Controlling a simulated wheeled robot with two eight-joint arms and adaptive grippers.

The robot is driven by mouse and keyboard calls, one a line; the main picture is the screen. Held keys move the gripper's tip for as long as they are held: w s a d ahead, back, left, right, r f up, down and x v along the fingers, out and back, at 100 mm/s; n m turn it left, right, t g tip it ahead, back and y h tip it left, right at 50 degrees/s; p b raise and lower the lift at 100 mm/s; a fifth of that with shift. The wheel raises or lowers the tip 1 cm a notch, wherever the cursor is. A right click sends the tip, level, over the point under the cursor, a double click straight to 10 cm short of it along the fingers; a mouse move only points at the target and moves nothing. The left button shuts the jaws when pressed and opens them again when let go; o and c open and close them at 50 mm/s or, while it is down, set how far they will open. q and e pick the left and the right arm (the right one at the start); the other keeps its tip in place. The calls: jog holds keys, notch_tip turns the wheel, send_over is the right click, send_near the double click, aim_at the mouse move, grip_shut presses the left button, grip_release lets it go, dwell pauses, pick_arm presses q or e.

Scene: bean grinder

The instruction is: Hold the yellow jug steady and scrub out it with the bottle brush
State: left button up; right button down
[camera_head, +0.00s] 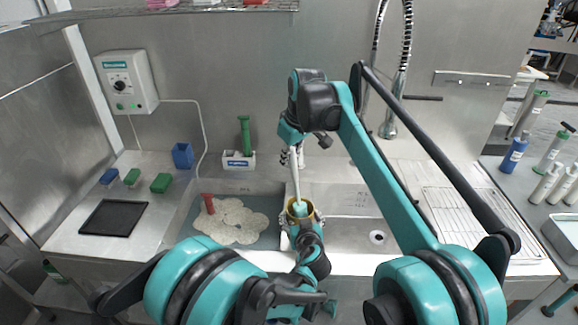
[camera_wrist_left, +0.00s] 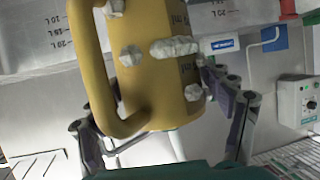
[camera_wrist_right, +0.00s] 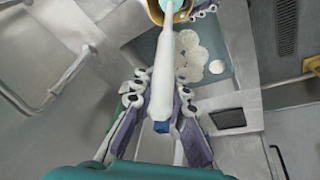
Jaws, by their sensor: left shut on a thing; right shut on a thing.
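The yellow jug (camera_head: 290,217) is upright over the front edge between the two basins, and my left gripper (camera_head: 304,230) is shut on it from the front. In the left wrist view the jug (camera_wrist_left: 135,70) fills the middle, with its handle at left and white lumps stuck on its side. My left gripper's fingers (camera_wrist_left: 165,118) flank it. The bottle brush (camera_head: 295,172) stands nearly upright above the jug, its teal head in the jug's mouth. My right gripper (camera_wrist_right: 158,98) is shut on its white handle (camera_wrist_right: 162,75). The brush tip is hidden inside the jug.
The left basin (camera_head: 262,187) holds white foam (camera_head: 235,222) and a red-handled item (camera_head: 208,203). The right basin (camera_head: 345,238) is empty. A green brush (camera_head: 245,138) stands in a holder behind. A tall faucet (camera_head: 388,128) rises at the back. Sponges (camera_head: 160,183) and a black tray (camera_head: 113,218) lie left.

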notch_tip(320, 180, up, 9)
jog(key=shift+f, duration=0.2)
dwell(0.6)
dwell(0.7)
pick_arm(q)
jog(key=o, duration=1.2)
jog(key=v, duration=1.2)
jog(key=shift+s+f, duration=0.1)
